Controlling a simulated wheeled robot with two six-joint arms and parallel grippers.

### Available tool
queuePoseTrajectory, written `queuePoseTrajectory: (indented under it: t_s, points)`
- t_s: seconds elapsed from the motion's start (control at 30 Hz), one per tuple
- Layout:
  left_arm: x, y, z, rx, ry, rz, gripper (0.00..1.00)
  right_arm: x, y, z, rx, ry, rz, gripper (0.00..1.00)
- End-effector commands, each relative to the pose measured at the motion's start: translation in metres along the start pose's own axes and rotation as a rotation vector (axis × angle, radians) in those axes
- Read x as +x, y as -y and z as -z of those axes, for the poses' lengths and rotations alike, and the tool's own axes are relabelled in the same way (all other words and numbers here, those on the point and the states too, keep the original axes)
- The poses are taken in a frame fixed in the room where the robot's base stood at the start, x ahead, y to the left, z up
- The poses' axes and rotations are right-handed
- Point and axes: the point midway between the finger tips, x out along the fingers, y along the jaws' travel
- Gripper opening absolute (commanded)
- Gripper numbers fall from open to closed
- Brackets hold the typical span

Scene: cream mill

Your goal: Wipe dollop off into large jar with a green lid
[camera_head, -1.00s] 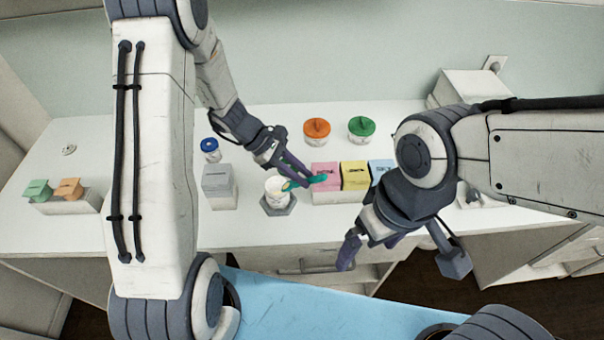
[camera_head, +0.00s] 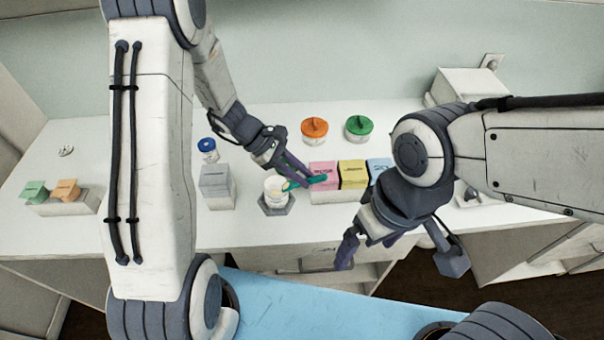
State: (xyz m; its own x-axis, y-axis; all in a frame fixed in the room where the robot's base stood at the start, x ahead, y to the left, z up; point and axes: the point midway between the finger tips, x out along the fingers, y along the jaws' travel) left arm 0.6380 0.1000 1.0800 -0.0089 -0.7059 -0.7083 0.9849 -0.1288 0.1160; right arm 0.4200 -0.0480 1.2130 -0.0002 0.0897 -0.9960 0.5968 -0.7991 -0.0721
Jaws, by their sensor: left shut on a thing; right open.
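My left gripper (camera_head: 297,175) is shut on a teal spatula (camera_head: 316,180), held over the right rim of an open white jar (camera_head: 274,190). A yellowish tip of the spatula is at the jar's mouth; whether it touches the rim I cannot tell. The open jar stands on a dark hexagonal base (camera_head: 276,207). A large jar with a green lid (camera_head: 358,128) stands at the back of the counter, its lid on. My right gripper (camera_head: 395,246) is open and empty in front of the counter's edge.
An orange-lidded jar (camera_head: 314,130) stands left of the green-lidded one. A small blue-lidded jar (camera_head: 208,149) and a grey block (camera_head: 217,185) are left. Pink (camera_head: 322,174), yellow (camera_head: 352,174) and blue (camera_head: 379,168) boxes stand right of the open jar.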

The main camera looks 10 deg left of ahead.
Motion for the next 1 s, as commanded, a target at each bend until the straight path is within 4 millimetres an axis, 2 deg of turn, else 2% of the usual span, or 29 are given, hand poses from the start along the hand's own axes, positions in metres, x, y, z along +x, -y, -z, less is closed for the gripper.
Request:
queuePoseTrajectory:
  t_s: [0.8, 1.0]
  points:
    - [-0.039, -0.006, -0.038, 0.000, 0.001, 0.001, 0.00, -0.044, 0.003, 0.002, 0.000, 0.000, 0.000, 1.00]
    - [-0.043, -0.007, -0.042, 0.000, 0.001, 0.001, 0.00, -0.049, 0.004, 0.003, 0.000, 0.000, 0.000, 1.00]
